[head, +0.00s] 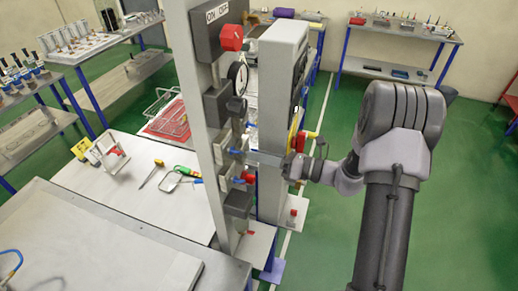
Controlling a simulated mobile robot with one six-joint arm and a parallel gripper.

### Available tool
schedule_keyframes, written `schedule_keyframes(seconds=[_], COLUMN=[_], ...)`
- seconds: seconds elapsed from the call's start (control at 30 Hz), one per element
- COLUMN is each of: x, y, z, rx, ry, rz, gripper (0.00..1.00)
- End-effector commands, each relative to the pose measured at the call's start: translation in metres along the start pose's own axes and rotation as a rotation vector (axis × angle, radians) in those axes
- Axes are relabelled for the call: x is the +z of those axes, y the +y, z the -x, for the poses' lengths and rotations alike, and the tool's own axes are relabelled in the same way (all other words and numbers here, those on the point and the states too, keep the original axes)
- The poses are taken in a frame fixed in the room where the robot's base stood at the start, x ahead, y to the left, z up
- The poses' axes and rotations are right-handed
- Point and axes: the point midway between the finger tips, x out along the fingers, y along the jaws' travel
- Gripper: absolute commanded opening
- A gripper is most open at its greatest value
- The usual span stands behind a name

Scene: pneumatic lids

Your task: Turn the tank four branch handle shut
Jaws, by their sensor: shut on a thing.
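A narrow upright grey panel (199,110) carries valves and fittings in the middle of the head view. A small blue handle (237,151) sticks out from its side, and a red-and-blue handle (243,178) sits just below. My gripper (250,157) reaches in from the right with its fingertips at the blue handle, shut on it. The fingertips are small here, and their exact contact is hard to see. No label shows which handle belongs to tank four.
A red knob (231,38) and a round gauge (238,77) sit higher on the panel. A second grey panel (284,45) stands close behind my gripper, with a yellow-and-red handle (312,134). Tools lie on the white table (135,205). Green floor is open at right.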

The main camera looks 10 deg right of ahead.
Motion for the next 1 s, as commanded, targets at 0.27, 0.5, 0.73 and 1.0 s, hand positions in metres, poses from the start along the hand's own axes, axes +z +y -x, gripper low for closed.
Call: schedule_keyframes(seconds=[0.27, 0.5, 0.73, 1.0], x=[0.0016, 0.0007, 0.0002, 0.0], y=[0.001, 0.0004, 0.0, -0.0001], z=[0.0, 0.0, 0.0, 0.0], rx=[0.0, 0.0, 0.0, 0.0], ry=[0.0, 0.0, -0.001, -0.001], rz=[-0.157, -0.225, -0.245, -0.245], gripper=[0.0, 0.0, 0.0, 0.0])
